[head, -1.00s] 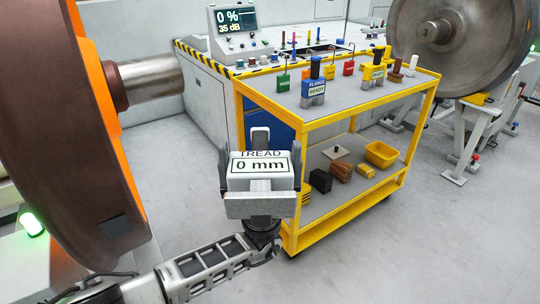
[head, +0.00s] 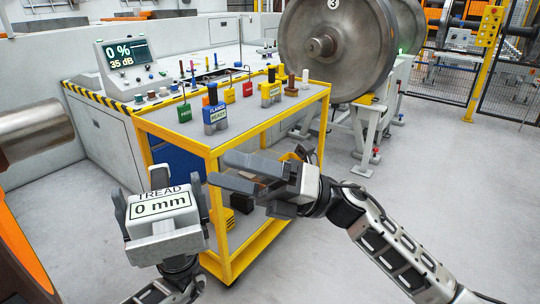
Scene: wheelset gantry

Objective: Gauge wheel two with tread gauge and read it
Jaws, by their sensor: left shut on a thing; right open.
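My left gripper (head: 160,205) is shut on the tread gauge (head: 163,203), a white block whose face reads "TREAD 0 mm". It is held upright in free space, left of the yellow cart. My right gripper (head: 222,171) is open and empty, its fingers pointing left towards the gauge, in front of the cart. A steel wheel (head: 335,45) marked 3 stands at the back. Part of an orange-and-brown wheel (head: 20,245) shows at the left edge, with a steel axle end (head: 35,130) above it. No number is visible on that wheel.
The yellow cart (head: 318,92) carries a blue "FLANGE READY" gauge (head: 215,115), a yellow gauge (head: 270,93) and small coloured blocks. A console (head: 125,57) reading "0 %" and "35 dB" stands on the bench behind. Grey floor is clear at the right.

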